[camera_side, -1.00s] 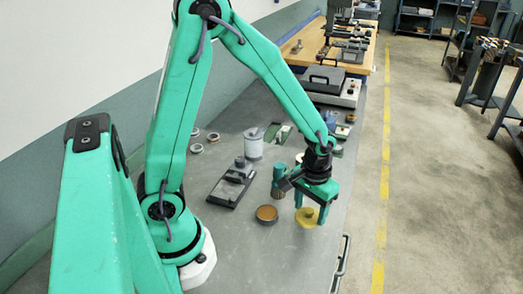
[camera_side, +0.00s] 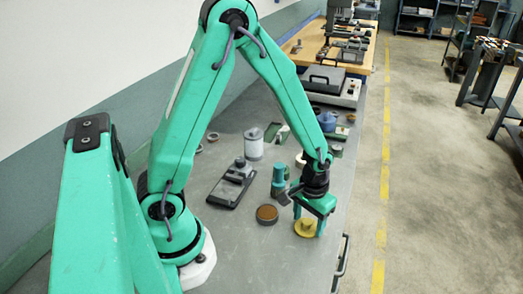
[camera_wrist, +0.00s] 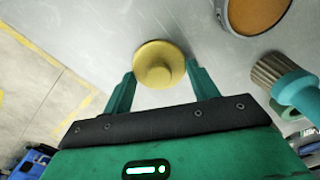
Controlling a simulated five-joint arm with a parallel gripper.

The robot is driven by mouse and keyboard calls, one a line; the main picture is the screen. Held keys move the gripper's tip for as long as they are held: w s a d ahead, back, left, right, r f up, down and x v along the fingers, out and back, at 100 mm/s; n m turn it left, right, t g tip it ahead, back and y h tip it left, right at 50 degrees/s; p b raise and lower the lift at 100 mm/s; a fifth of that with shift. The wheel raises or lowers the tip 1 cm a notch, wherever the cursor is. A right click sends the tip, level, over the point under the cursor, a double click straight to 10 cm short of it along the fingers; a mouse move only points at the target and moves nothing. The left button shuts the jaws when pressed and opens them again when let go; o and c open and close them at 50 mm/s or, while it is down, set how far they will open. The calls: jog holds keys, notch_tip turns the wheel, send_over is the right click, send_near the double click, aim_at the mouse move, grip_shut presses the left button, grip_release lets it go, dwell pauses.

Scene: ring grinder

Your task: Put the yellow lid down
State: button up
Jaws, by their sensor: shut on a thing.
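The yellow lid (camera_side: 306,229) is round and flat with a raised knob. It is level, at or just above the grey bench top near its right edge; I cannot tell if it touches. My gripper (camera_side: 309,222) points down over it. In the wrist view, the lid (camera_wrist: 159,56) sits between the two green fingertips of my gripper (camera_wrist: 160,78), which are shut on it. A round dark pot (camera_side: 267,215) with an orange-brown inside stands just left of the lid, apart from it. That pot (camera_wrist: 256,14) shows partly at the wrist view's top right.
A dark plate with a knob (camera_side: 232,185) and a white canister (camera_side: 254,149) stand farther left and back. The bench (camera_side: 240,255) is bare in front of the pot. Its right edge is close to the lid.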

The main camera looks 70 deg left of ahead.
aim_at(309, 221)
jog(key=o, duration=0.9)
jog(key=shift+o, duration=0.2)
jog(key=shift+r, duration=0.2)
notch_tip(309, 221, up, 12)
dwell(0.6)
jog(key=s+a+r+m+t, duration=0.3)
jog(key=s+r+t, duration=0.2)
jog(key=s+r, duration=0.5)
jog(key=shift+s+a+r+m+t, duration=0.2)
jog(key=shift+s+r+m+t, duration=0.1)
jog(key=shift+r, duration=0.75)
